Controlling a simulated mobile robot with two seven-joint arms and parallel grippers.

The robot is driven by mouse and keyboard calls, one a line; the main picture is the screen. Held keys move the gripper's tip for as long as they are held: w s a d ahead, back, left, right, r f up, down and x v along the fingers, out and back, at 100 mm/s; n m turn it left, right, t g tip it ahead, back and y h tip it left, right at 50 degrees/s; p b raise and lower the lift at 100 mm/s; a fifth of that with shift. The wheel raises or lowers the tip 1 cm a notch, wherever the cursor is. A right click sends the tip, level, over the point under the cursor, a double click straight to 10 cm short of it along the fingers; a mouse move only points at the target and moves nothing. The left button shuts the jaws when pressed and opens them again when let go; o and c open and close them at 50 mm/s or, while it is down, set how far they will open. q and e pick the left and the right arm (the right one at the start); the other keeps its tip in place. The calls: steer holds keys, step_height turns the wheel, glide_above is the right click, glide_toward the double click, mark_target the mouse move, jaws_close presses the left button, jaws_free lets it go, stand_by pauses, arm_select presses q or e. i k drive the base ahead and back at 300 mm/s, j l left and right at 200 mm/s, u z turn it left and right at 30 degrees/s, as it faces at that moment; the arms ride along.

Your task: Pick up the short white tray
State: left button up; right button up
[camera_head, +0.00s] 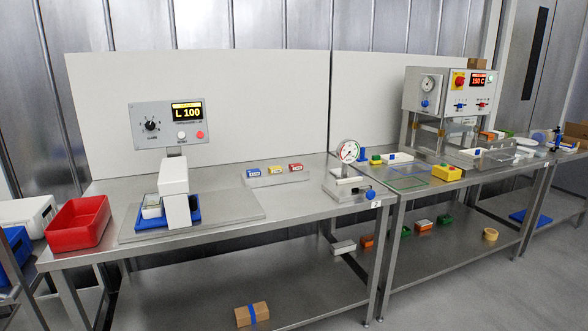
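Neither of my grippers is in view. Several whitish things are in view, and I cannot tell which one is the short white tray. A small white open container (152,211) is in the blue tray (195,219), beside the white upright block of the left station. A white box (22,211) is at the far left edge, partly cut off. A small whitish box (343,247) is on the lower shelf. Pale flat pieces (527,142) lie at the far right of the benches, too small to make out.
A red bin (78,222) stands at the left end of the near steel bench. A gauge (348,151) and a rack with blue, yellow and red blocks (275,180) are further right. The floor at lower right is clear.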

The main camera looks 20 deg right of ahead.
mark_target(152, 207)
steer(key=i+j, duration=0.9)
steer(key=i+z, duration=0.05)
steer(key=i, duration=0.05)
